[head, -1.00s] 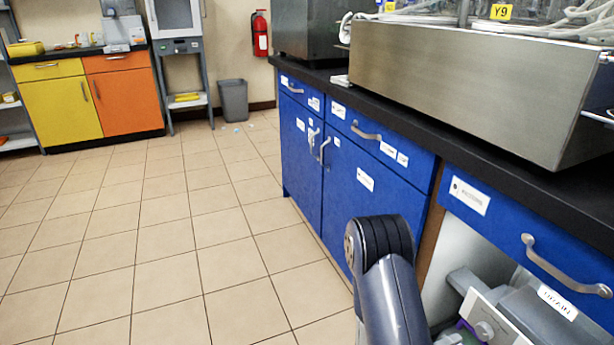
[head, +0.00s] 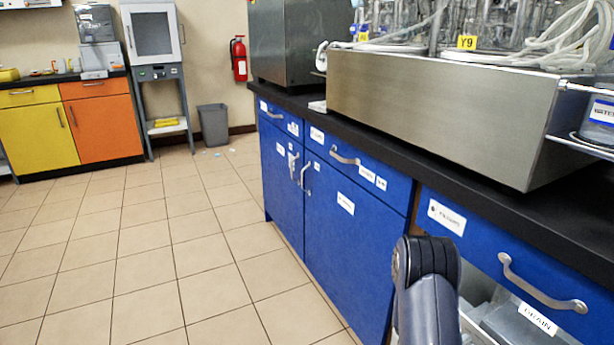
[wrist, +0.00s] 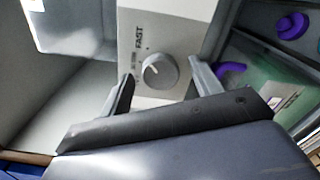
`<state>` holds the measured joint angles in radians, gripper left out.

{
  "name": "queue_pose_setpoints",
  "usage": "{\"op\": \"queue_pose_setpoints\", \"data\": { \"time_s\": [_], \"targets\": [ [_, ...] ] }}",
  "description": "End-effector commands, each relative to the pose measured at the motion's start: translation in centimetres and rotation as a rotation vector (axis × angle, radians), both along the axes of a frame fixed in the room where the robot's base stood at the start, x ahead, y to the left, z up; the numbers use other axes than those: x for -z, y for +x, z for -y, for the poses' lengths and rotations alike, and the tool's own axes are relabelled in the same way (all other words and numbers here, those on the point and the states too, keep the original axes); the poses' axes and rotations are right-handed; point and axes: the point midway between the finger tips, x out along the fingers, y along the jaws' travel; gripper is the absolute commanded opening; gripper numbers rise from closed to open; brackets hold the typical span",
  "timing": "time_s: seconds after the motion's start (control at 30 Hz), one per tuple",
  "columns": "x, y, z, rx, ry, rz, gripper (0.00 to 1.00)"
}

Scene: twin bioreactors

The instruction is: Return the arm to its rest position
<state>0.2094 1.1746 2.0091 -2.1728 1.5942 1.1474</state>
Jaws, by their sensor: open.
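My arm (head: 427,285) shows at the bottom right of the head view, in front of the blue cabinets. Beyond the fingertips is a pale panel with a round knob (wrist: 160,71) and the word FAST. The knob appears between the fingers; whether they touch it cannot be told. The gripper itself is out of the head view.
Blue cabinets (head: 345,240) under a black counter (head: 395,135) run along the right. A steel-fronted unit (head: 430,110) stands on the counter. A grey container (head: 515,325) sits in the open bay below.

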Motion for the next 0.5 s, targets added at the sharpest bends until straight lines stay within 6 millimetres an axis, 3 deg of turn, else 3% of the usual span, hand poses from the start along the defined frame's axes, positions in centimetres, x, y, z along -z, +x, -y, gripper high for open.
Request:
{"op": "queue_pose_setpoints", "data": {
  "time_s": [0.5],
  "targets": [
    [-0.46,0.04,-0.06,0.000,-0.181,-0.440,0.61]
  ]
}}
